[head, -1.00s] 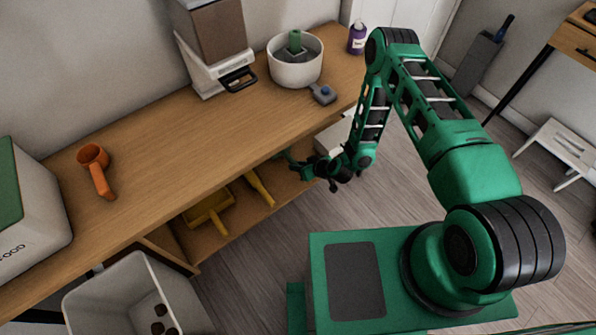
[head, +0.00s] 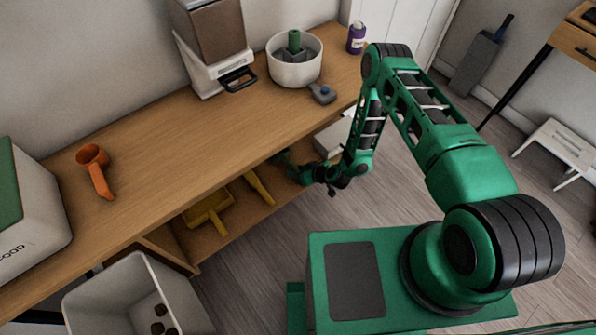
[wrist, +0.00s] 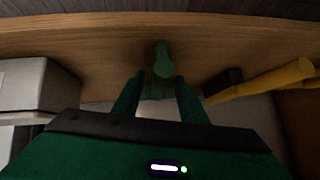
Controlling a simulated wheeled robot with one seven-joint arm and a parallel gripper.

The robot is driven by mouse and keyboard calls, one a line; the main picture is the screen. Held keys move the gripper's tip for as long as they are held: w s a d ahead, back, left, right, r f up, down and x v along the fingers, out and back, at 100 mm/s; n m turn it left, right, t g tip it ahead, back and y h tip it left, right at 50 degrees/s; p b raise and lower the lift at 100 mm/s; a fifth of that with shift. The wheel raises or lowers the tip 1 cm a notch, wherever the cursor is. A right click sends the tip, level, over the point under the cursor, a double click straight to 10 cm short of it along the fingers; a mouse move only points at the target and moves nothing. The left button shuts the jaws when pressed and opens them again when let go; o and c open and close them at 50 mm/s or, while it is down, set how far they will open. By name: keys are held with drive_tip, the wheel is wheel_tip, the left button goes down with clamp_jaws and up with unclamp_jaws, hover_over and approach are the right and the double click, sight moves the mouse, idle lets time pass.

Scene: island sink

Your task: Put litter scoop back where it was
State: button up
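The green litter scoop (wrist: 162,62) lies between my fingers in the wrist view, its rounded end pointing away from me. My gripper (wrist: 160,88) appears shut on it, with a finger against each side. In the head view, my gripper (head: 296,169) is at the front opening of the lower shelf, under the wooden counter. The dark green scoop (head: 282,157) reaches in over the shelf and is partly hidden by the counter edge. I cannot tell whether it touches the shelf.
On the lower shelf are a yellow dustpan (head: 208,211) and a yellow-handled tool (head: 259,187), close to my gripper's left. A pale box (head: 331,141) is to its right. The counter (head: 190,140) overhangs the shelf. A white bin (head: 135,298) stands front left.

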drive_tip(key=shift+r, duration=0.1)
drive_tip(key=v, duration=1.2)
drive_tip(key=w+d+r+g+h, duration=0.15)
drive_tip(key=d+r, duration=0.25)
drive_tip(key=r, duration=0.4)
drive_tip(key=w+d+r+n+g, duration=0.15)
drive_tip(key=d+r, duration=0.25)
drive_tip(key=r, duration=0.4)
drive_tip(key=w+d+r+m, duration=0.15)
drive_tip(key=d+r, duration=0.25)
drive_tip(key=r, duration=0.4)
drive_tip(key=s+d+r+m+g+h, duration=0.1)
drive_tip(key=s+d+r+h, duration=0.1)
drive_tip(key=s+d+r, duration=0.35)
drive_tip(key=s+d+r+m+h, duration=0.1)
drive_tip(key=s+d+r+m, duration=0.1)
drive_tip(key=d+r, duration=0.5)
drive_tip(key=s+d+r+m+g+h, duration=0.1)
drive_tip(key=s+d+r+m, duration=0.2)
drive_tip(key=s+r, duration=0.5)
drive_tip(key=s+d+r+m+g+h, duration=0.1)
drive_tip(key=s+d+r+m, duration=0.2)
drive_tip(key=s, duration=1.2)
wheel_tip(320, 180, up, 5)
drive_tip(key=m, duration=0.3)
drive_tip(key=shift+s+d+g, duration=0.2)
drive_tip(key=shift+d+g, duration=0.05)
drive_tip(key=shift+g, duration=0.05)
